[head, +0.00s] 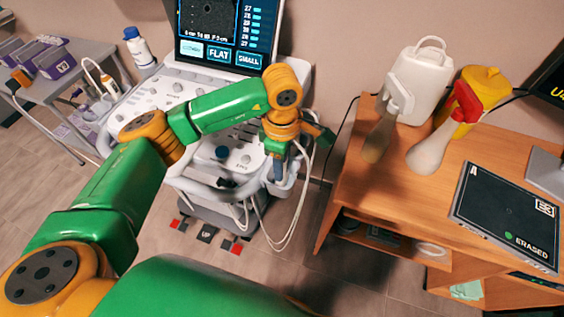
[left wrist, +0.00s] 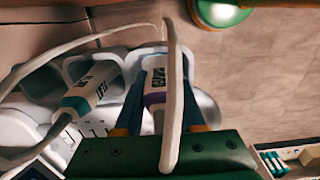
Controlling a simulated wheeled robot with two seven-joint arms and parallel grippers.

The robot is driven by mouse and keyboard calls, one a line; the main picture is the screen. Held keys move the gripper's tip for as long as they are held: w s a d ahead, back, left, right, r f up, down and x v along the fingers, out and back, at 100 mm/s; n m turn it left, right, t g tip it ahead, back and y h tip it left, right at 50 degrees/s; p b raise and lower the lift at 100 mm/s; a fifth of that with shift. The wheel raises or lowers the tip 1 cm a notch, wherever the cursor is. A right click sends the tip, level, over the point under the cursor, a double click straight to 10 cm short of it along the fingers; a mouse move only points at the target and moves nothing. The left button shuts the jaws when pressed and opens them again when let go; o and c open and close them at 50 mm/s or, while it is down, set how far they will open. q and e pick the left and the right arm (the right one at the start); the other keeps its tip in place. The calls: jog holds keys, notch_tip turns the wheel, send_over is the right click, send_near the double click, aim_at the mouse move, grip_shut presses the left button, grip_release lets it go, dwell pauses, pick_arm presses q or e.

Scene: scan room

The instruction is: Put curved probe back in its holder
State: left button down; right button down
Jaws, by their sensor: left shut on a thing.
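The probe with a purple band (left wrist: 154,88), taken as the curved probe, sits between the fingers of my left gripper (left wrist: 160,112), which is shut on it. Its far end lines up with a white holder cup (left wrist: 147,55); I cannot tell how deep it is in. A white cable crosses in front of it. A second probe with a teal band (left wrist: 88,92) rests in the cup to its left. In the head view my left gripper (head: 279,158) points down at the right side of the ultrasound cart (head: 210,153); the probe is mostly hidden there.
White cables (head: 292,215) hang below the holders. A wooden desk (head: 450,185) on the right bears a white jug (head: 420,82), a yellow container (head: 482,92), spray bottles and a dark panel (head: 508,215). A grey side table (head: 75,68) stands left.

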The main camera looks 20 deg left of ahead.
pick_arm(q)
jog(key=shift+f, duration=0.15)
jog(key=shift+c, duration=2.2)
grip_release()
notch_tip(320, 180, up, 6)
jog(key=shift+r+b, duration=0.1)
jog(key=shift+b, duration=0.65)
jog(key=shift+r, duration=0.5)
